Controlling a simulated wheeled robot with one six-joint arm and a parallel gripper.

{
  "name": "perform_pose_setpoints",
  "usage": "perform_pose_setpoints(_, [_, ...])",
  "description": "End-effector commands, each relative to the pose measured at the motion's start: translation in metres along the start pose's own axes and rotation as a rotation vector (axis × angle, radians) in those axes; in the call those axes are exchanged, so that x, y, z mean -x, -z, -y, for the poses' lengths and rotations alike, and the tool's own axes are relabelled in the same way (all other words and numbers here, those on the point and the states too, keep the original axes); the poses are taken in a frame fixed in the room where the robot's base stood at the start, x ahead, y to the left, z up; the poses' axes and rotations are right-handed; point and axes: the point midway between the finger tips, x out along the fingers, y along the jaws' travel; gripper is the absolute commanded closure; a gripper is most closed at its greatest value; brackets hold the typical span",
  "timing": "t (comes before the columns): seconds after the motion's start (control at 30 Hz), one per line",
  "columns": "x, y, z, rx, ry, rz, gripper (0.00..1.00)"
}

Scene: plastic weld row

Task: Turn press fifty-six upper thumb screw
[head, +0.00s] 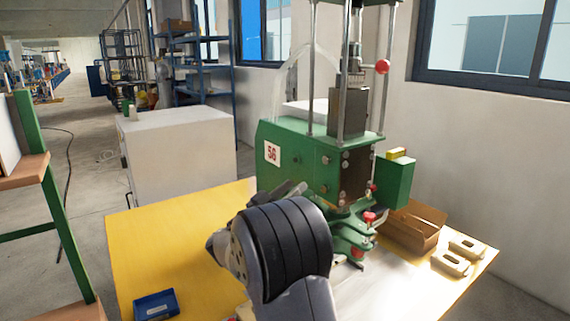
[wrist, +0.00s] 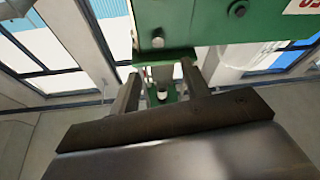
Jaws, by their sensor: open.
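The green press (head: 320,165) carries a plate reading 56 (head: 271,153) and stands on a yellow-topped table. On its lower front, an upper red knob (head: 370,217) sits above a lower red knob (head: 357,252); I cannot tell for certain which is the upper thumb screw. In the wrist view, my gripper (wrist: 160,76) is open, its two fingers spread below the press's green body (wrist: 215,22). A small pale round part (wrist: 162,93) shows between the fingers, apart from them. No red knob shows there. In the head view my arm hides the gripper.
A red ball handle (head: 382,66) stands out at the press's upper right. A brown open box (head: 413,228) and two pale blocks (head: 458,257) lie right of the press. A blue tray (head: 155,306) lies at the table's front left. The table's left side is mostly clear.

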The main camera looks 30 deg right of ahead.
Motion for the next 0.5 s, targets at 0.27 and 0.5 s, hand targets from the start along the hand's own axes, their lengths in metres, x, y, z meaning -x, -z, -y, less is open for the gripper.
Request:
perform_pose_setpoints(0.27, [-0.043, 0.002, -0.002, 0.001, -0.008, 0.001, 0.56])
perform_pose_setpoints(0.5, [-0.085, 0.001, -0.002, 0.001, -0.006, 0.0, 0.56])
